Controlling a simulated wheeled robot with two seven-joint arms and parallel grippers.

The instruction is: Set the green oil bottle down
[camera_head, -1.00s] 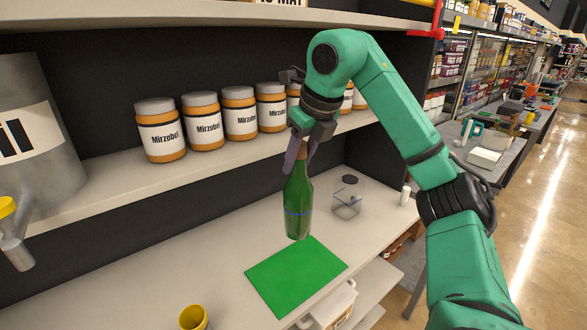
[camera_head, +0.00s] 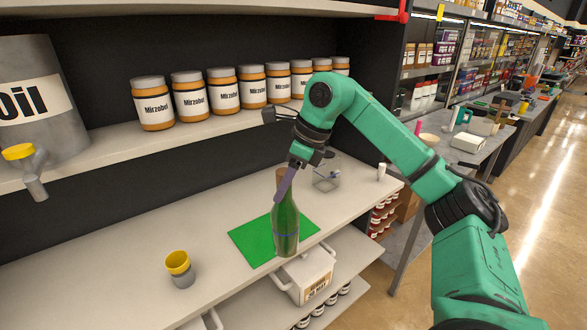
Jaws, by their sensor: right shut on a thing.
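The green oil bottle (camera_head: 285,225) is upright, with a brown top part near the fingers. My right gripper (camera_head: 285,183) is shut on its upper part, with one purplish finger showing along the neck. The bottle overlaps the right part of the flat green mat (camera_head: 256,237) on the white counter. Its base shows at about the mat's front edge. I cannot tell whether the base touches anything. My left gripper is not in view.
A yellow-topped grey cup (camera_head: 180,268) stands left of the mat. A clear container (camera_head: 327,180) and a small white bottle (camera_head: 381,172) stand behind, to the right. Jars (camera_head: 190,97) line the shelf above. A white bin (camera_head: 308,277) sits below the counter's front edge.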

